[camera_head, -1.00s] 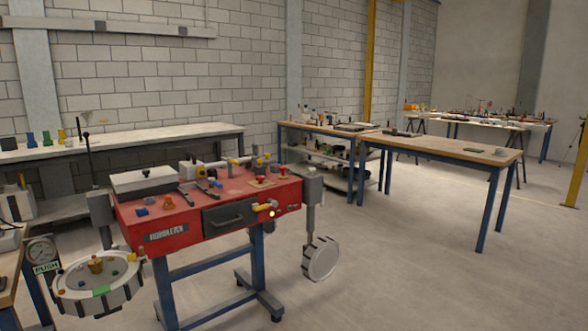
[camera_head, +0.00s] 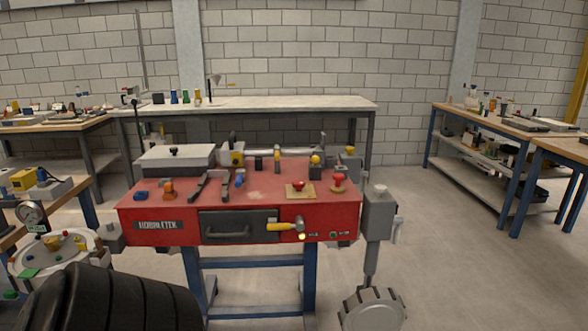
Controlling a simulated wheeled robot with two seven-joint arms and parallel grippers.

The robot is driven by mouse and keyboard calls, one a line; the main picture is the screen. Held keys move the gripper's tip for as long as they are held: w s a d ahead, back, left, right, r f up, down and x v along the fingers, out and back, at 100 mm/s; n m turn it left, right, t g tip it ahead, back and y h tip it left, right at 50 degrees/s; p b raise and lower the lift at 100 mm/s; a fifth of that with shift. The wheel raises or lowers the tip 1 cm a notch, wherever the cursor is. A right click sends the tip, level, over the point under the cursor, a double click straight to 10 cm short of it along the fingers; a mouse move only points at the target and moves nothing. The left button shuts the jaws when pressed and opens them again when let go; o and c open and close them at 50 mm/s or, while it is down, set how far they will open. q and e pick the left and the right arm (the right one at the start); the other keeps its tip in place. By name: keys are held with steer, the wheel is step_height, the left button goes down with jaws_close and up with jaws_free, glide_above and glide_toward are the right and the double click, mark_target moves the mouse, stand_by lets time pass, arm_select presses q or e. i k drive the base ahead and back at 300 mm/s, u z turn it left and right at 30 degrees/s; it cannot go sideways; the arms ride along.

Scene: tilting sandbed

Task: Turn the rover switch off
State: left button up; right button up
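A red workbench (camera_head: 137,215) on blue legs stands in front of me. On the right of its front panel is a yellow-handled part (camera_head: 284,226) with a small glowing yellow light (camera_head: 302,236) just below its right end. A small green-and-red spot (camera_head: 334,235) sits further right. I cannot tell which part is the rover switch. A grey box with a lever (camera_head: 380,212) hangs at the bench's right side. Neither gripper shows in view.
Red knobs (camera_head: 338,180), a grey lidded box (camera_head: 176,157) and several tools lie on the bench. A grey wheel (camera_head: 373,311) is low at the right. A round tray (camera_head: 28,262) and gauge (camera_head: 32,215) stand left. Floor at right is open.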

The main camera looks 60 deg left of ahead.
mark_target(299, 185)
steer(key=u, duration=1)
steer(key=i, duration=1.1)
steer(key=u, duration=1.25)
